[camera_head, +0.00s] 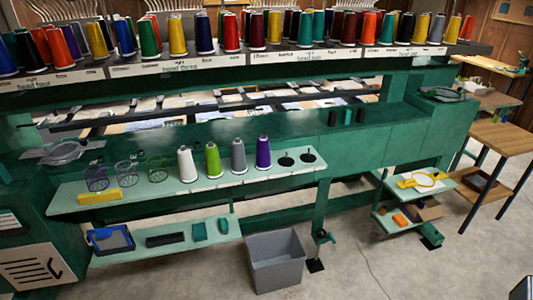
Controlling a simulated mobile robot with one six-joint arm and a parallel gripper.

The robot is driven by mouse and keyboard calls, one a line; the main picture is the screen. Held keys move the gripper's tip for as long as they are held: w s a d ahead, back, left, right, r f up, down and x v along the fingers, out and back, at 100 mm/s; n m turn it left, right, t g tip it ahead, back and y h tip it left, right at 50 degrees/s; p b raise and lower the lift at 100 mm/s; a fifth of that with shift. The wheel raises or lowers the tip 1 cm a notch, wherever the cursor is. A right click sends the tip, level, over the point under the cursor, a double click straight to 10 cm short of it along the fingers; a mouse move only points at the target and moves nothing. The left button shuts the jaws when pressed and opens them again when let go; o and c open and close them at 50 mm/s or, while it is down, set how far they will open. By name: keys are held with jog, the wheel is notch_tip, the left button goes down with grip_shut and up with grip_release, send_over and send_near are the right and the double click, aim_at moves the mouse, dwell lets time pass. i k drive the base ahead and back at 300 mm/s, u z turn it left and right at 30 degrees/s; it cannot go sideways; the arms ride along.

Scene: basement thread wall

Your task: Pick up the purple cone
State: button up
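The purple cone (263,152) of thread stands upright on the pale green middle shelf (300,169). It is the rightmost in a short row of cones. A grey cone (238,156) stands just left of it, then a green cone (213,160) and a white cone (187,163). Nothing covers the purple cone. My gripper is not in view.
Two dark round holders (286,161) sit right of the purple cone. A long rack (180,66) above holds many coloured cones. A grey bin (274,262) stands on the floor below. A wooden table (502,138) stands at right. Open floor lies at front right.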

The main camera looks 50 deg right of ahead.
aim_at(263, 159)
jog(key=z, duration=0.45)
jog(key=k, duration=1.25)
jog(key=u, duration=0.5)
jog(key=i, duration=1)
jog(key=u, duration=0.05)
